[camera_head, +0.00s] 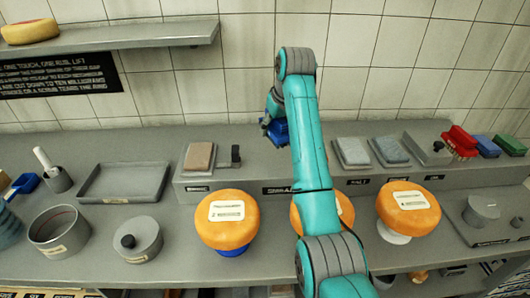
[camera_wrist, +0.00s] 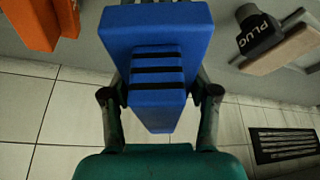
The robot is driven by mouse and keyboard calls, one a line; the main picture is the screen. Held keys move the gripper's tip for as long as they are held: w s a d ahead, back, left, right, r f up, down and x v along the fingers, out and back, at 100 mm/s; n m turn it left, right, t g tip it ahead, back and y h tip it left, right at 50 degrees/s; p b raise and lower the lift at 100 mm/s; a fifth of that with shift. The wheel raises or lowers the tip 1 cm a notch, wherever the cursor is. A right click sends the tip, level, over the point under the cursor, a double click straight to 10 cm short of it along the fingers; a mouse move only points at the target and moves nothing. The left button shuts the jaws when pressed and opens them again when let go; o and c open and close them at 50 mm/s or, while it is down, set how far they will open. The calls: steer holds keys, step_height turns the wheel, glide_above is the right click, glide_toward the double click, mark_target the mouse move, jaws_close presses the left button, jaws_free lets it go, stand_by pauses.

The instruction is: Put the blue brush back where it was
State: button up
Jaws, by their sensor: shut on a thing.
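My gripper (camera_wrist: 158,92) is shut on the blue brush (camera_wrist: 158,35), a blue block with black bands across its grip. One finger is on each side of it. In the head view the brush (camera_head: 277,131) shows partly behind my arm, in front of the tiled wall above the back ledge. My gripper's fingers are mostly hidden there. At the far right of the counter, a red brush (camera_head: 459,141), a green block (camera_head: 483,147) and another blue block (camera_head: 509,145) lie side by side.
Orange cheese wheels (camera_head: 227,219) (camera_head: 408,208) stand along the counter front, one partly behind my arm. A pinkish block (camera_head: 199,156) and a dark plug (camera_wrist: 258,29) sit on the ledge. Grey blocks (camera_head: 352,152) lie right of my arm. A shelf (camera_head: 110,36) projects at upper left.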

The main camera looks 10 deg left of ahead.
mark_target(272, 154)
step_height(272, 154, down, 3)
steer(key=shift+a+f, duration=0.1)
steer(key=shift+f, duration=2.25)
steer(key=shift+f, duration=0.1)
steer(key=o, duration=1)
